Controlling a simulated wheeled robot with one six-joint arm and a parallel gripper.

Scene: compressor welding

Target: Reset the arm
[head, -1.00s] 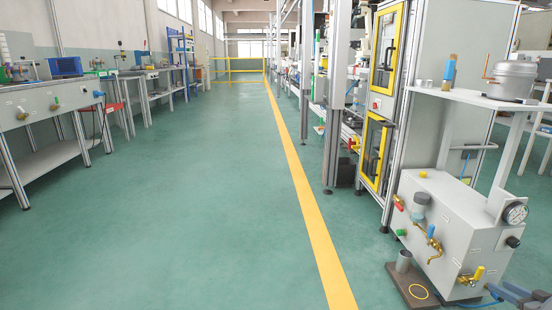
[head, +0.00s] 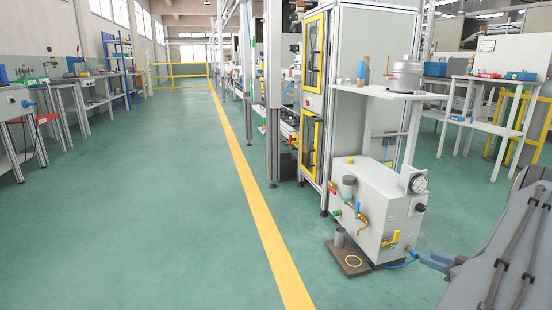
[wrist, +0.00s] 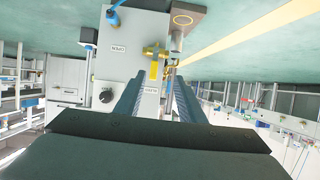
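My gripper (wrist: 155,80) shows in the wrist view as two dark ridged fingers with a clear gap between them. It is open, with nothing between the fingers. The wrist picture looks upside down. Beyond the fingers is the white welding box (wrist: 120,50) with a brass valve and yellow handle (wrist: 153,68). In the head view, my dark grey arm fills the lower right, and the bluish fingers of my gripper (head: 434,260) are to the right of the white box (head: 375,205). I cannot tell the exact distance between them.
A brown plate (head: 349,257) with a grey cup lies on the floor by the box. Worktables (head: 470,122) stand at the right. The green aisle left of the yellow line (head: 255,205) is clear.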

